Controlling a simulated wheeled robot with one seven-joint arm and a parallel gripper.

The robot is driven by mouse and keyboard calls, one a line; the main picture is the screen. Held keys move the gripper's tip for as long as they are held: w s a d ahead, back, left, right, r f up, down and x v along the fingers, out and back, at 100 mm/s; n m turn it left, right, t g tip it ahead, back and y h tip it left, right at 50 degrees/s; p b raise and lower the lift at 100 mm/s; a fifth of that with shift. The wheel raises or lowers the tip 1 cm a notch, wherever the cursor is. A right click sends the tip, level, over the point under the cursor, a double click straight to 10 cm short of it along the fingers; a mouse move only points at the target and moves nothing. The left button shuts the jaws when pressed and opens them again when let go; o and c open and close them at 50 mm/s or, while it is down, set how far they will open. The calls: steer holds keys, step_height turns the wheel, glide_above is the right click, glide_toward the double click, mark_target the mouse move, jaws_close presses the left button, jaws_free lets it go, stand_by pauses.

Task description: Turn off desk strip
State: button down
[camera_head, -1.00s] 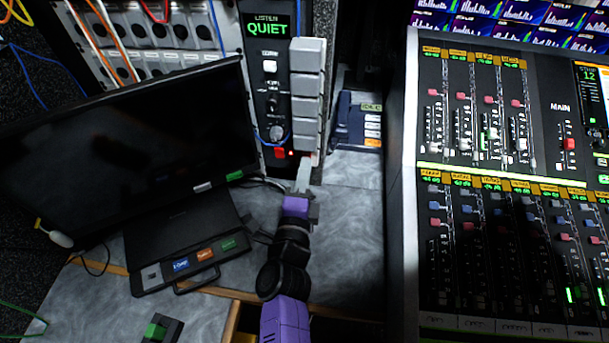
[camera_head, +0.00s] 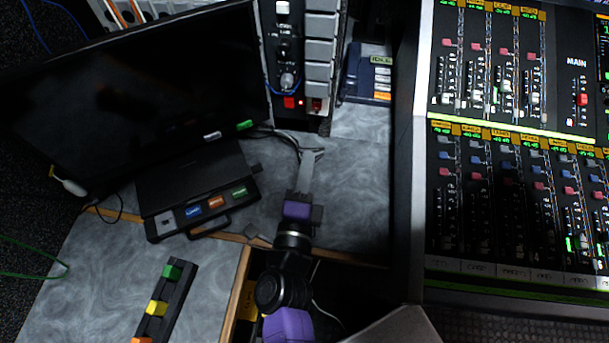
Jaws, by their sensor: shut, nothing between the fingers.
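A vertical strip of grey blocks (camera_head: 319,68) is mounted on the right side of the dark rack panel; I take it for the desk strip, but no label naming it is readable. A small dark red switch (camera_head: 317,105) sits at its lower end. Its on or off position is too small to tell.
A black monitor (camera_head: 130,95) stands left, above a dark unit (camera_head: 195,190) with coloured labels. A black bar with green, yellow and orange blocks (camera_head: 168,300) lies front left. A mixing console (camera_head: 500,215) bounds the right. A blue box (camera_head: 368,75) stands behind. Desk between is clear.

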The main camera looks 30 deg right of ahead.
steer(key=shift+v, duration=1.25)
steer(key=shift+f, duration=0.1)
steer(key=s+d+r+n+y, duration=0.2)
steer(key=s+n+y, duration=0.3)
steer(key=s+n, duration=0.7)
steer(key=s+d+r+n+y, duration=0.2)
steer(key=s+n+y, duration=0.3)
steer(key=s+n, duration=0.8)
steer(key=shift+d+r+y+p, duration=0.3)
steer(key=shift+d+r+y, duration=0.1)
steer(key=shift+d, duration=0.3)
steer(key=shift+s, duration=0.15)
